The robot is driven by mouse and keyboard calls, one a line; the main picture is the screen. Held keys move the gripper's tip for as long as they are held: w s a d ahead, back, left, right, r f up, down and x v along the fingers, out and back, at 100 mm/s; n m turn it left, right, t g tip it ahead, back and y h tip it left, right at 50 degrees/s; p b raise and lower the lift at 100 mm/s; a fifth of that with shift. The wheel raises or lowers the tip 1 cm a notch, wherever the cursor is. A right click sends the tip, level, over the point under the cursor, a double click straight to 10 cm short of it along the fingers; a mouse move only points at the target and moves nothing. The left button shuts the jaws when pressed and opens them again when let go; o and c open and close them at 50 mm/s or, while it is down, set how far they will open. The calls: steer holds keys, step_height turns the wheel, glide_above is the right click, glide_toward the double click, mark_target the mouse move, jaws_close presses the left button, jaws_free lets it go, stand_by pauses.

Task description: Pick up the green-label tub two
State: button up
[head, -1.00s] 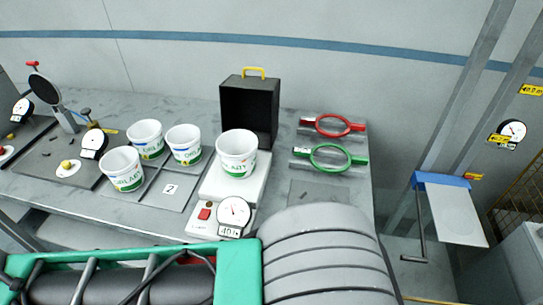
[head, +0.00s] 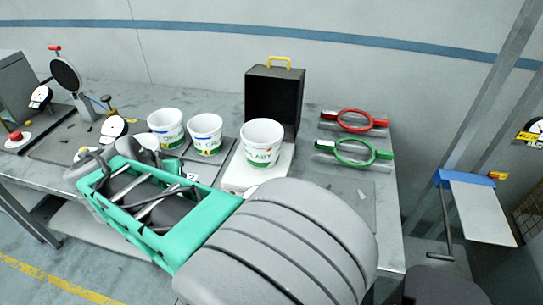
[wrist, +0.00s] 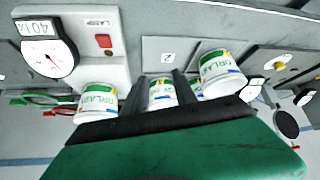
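Several white tubs with green lettering stand on the bench. In the head view one tub (head: 165,129) is at the left, one (head: 206,134) in the middle, and one (head: 262,144) on the pale scale. Another, front left, is mostly hidden behind my green arm housing. The wrist view is upside down and shows a tub at right (wrist: 222,74), one in the middle (wrist: 162,93) and one at left (wrist: 97,101). Which is tub two I cannot tell.
A black case (head: 274,104) with a yellow handle stands behind the scale. Red (head: 354,121) and green (head: 354,152) ring tools lie at right. A "2" card (wrist: 167,57) marks the mat. Dial gauges and a round dark disc (head: 66,75) stand at left.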

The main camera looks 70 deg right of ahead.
steer(key=s+d+f+m+g+h+b, duration=0.25)
steer(key=s+d+m, duration=0.25)
steer(key=d, duration=0.5)
steer(key=m+g+h, duration=0.3)
steer(key=m+g, duration=0.3)
glide_toward(279, 140)
steer(key=d+f, duration=0.1)
steer(key=p+x, duration=0.1)
steer(key=x, duration=0.5)
steer(key=shift+s+d, duration=0.2)
steer(key=shift+d, duration=0.2)
steer(key=shift+s+d+f, duration=0.1)
steer(key=shift+d+f, duration=0.15)
steer(key=shift+d, duration=0.1)
steer(key=shift+c, duration=0.5)
steer(key=shift+a, duration=0.1)
jaws_close()
